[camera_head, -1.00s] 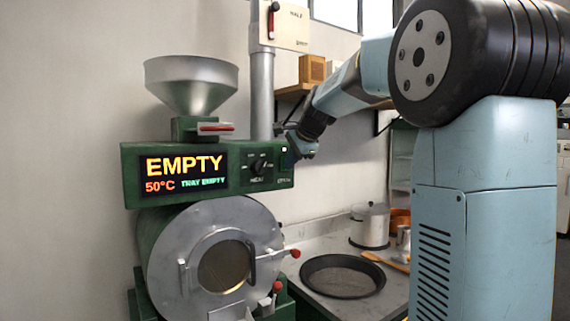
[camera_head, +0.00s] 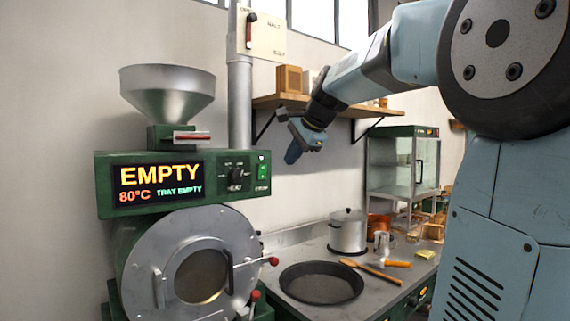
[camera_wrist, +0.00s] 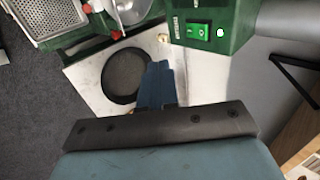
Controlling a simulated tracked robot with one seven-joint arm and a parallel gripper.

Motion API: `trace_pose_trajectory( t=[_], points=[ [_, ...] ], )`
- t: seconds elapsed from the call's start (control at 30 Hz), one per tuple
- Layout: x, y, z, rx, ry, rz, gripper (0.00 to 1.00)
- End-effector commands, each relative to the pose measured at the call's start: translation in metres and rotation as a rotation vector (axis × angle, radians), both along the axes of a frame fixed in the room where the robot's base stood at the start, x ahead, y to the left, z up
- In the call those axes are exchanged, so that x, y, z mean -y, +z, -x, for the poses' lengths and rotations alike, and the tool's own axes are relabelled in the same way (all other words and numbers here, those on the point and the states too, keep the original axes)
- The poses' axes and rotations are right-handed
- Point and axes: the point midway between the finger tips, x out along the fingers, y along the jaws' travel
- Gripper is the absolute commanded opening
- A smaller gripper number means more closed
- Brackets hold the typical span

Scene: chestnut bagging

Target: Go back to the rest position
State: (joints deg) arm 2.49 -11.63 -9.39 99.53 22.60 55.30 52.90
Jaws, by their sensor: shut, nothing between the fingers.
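My gripper (camera_head: 295,152) hangs in the air to the right of the green roaster (camera_head: 105,185), below the wall shelf. It is apart from the roaster and holds nothing. In the wrist view its blue fingers (camera_wrist: 165,85) are together in front of the counter. The roaster's panel (camera_head: 155,180) reads "EMPTY", 80°C and "TRAY EMPTY". A green switch (camera_head: 263,165) sits at the right end of the panel and also shows in the wrist view (camera_wrist: 195,31).
A dark round pan (camera_head: 320,284) lies on the grey counter. A steel pot (camera_head: 347,235), a wooden spoon (camera_head: 372,270) and a glass cabinet (camera_head: 392,165) stand behind and right. The wooden shelf (camera_head: 350,112) juts out near my arm. A metal hopper (camera_head: 167,90) tops the roaster.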

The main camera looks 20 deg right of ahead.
Motion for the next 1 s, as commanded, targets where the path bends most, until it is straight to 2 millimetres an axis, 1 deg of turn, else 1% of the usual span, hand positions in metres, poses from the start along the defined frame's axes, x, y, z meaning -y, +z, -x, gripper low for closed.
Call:
trace_pose_trajectory(
  t=[0.17, 0.57, 0.67, 0.77, 0.87, 1.0],
  points=[
    [0.001, 0.003, 0.005, -0.001, 0.0, 0.0, 0.0],
    [0.001, 0.003, 0.005, -0.001, 0.001, 0.0, 0.0],
    [0.0, 0.001, 0.009, -0.002, 0.012, 0.011, 0.0],
    [-0.005, -0.008, 0.025, -0.002, 0.058, 0.058, 0.0],
    [-0.014, -0.028, 0.053, -0.006, 0.146, 0.146, 0.0],
    [-0.029, -0.065, 0.103, -0.012, 0.314, 0.31, 0.0]
  ],
)
